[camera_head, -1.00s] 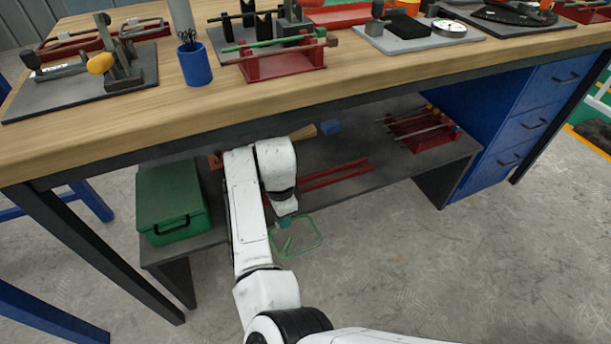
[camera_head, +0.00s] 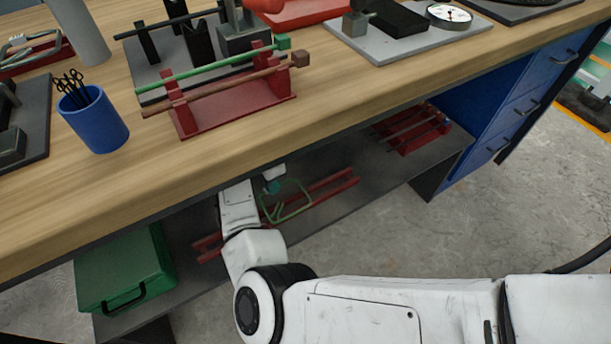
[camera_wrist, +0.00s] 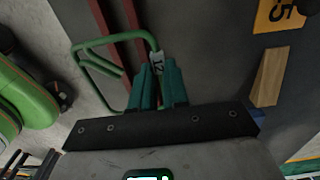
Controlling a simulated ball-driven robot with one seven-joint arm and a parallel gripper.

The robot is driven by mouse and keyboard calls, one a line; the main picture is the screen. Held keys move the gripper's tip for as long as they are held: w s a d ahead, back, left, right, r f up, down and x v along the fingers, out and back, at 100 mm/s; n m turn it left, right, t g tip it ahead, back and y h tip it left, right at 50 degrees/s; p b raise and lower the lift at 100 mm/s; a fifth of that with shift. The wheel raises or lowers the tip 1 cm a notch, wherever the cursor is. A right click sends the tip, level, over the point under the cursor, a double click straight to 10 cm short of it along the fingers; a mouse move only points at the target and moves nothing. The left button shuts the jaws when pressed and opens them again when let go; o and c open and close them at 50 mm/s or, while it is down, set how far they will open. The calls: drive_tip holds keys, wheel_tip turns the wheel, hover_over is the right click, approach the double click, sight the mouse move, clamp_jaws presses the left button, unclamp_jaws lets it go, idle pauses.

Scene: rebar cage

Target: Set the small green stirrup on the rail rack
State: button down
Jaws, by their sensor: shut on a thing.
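The small green stirrup (camera_head: 288,218) is a bent wire loop held at one edge by my gripper (camera_head: 272,185) under the workbench. In the wrist view the teal fingertips (camera_wrist: 158,72) are shut on the stirrup (camera_wrist: 110,40) beside a white tag marked 12. The loop reaches out to the left of the fingers. The rail rack (camera_head: 338,186) is a pair of parallel red rails on the dark lower shelf. Its rails (camera_wrist: 133,18) also show behind the stirrup in the wrist view. The loop overlaps the rails in the head view; I cannot tell whether they touch. My arm hides part of the rails.
The wooden benchtop (camera_head: 330,105) overhangs the shelf. A green case (camera_head: 125,268) stands at the shelf's left, and a red rack with bars (camera_head: 412,130) at its right. A wooden wedge (camera_wrist: 268,78) and an orange number plate (camera_wrist: 280,14) show in the wrist view.

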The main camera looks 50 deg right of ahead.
drive_tip(key=s+d+b, duration=0.1)
drive_tip(key=d, duration=0.3)
drive_tip(key=s+d+b, duration=0.1)
drive_tip(key=d, duration=0.4)
drive_tip(key=s+d+b, duration=0.1)
drive_tip(key=d, duration=0.3)
drive_tip(key=shift+s+d, duration=0.15)
drive_tip(key=shift+s, duration=0.25)
drive_tip(key=shift+d+f, duration=0.1)
drive_tip(key=shift+f, duration=0.05)
wheel_tip(320, 180, down, 3)
drive_tip(key=shift+f+b, duration=0.2)
drive_tip(key=shift+b, duration=0.9)
drive_tip(key=shift+r, duration=0.1)
drive_tip(key=c, duration=1.1)
unclamp_jaws()
